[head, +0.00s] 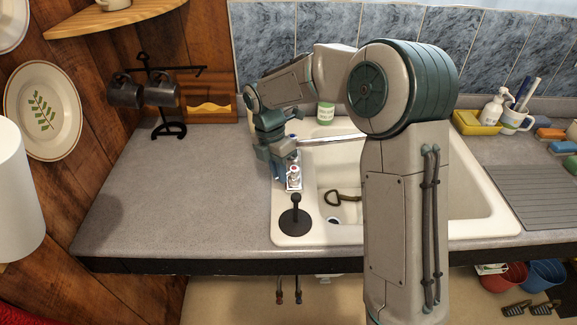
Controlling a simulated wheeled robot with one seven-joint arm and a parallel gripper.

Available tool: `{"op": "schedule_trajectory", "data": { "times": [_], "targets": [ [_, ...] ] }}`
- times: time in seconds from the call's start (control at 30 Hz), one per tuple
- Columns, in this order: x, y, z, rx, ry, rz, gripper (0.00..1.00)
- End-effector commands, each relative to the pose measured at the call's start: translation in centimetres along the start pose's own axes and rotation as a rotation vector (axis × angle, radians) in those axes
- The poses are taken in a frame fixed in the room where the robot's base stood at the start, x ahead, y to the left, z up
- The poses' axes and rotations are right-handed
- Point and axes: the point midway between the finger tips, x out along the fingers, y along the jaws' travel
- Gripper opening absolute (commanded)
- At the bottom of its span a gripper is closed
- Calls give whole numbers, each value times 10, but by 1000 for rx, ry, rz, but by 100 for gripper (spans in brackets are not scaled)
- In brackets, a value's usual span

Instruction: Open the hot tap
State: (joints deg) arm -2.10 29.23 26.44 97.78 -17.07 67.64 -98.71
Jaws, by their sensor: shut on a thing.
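The sink tap stands on the left rim of the cream sink (330,230), with a chrome spout (325,139) reaching right over the basin. The hot tap handle (294,171) has a red mark and is on the near side of the tap's base. A blue-marked cold handle (293,137) shows farther back, partly hidden. My gripper (283,172) reaches down from the upper left at the hot handle. Its jaws are shut on the hot handle, though the exact contact is small and partly hidden. No water stream is visible, and my arm covers part of the basin.
A black plunger-like object (295,216) stands on the sink's near left corner. A black mug stand (165,95) with dark mugs is at the back left. A green-labelled bottle (325,112) is behind the spout. The left countertop (180,195) is clear.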

Motion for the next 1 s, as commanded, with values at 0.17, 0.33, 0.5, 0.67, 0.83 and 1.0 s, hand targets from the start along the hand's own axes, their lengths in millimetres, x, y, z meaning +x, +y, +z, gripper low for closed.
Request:
{"op": "schedule_trajectory", "data": {
  "times": [0.17,0.33,0.5,0.67,0.83,1.0],
  "targets": [
    [-3,2,-1,-17,-10,9,0],
    [-3,2,-1,-15,-10,10,0],
    [-3,2,0,-13,-9,9,31],
    [-2,1,-1,-12,-6,6,34],
    [-3,1,-1,-11,-5,5,34],
    [-21,2,-1,-11,-7,8,34]
  ]
}}
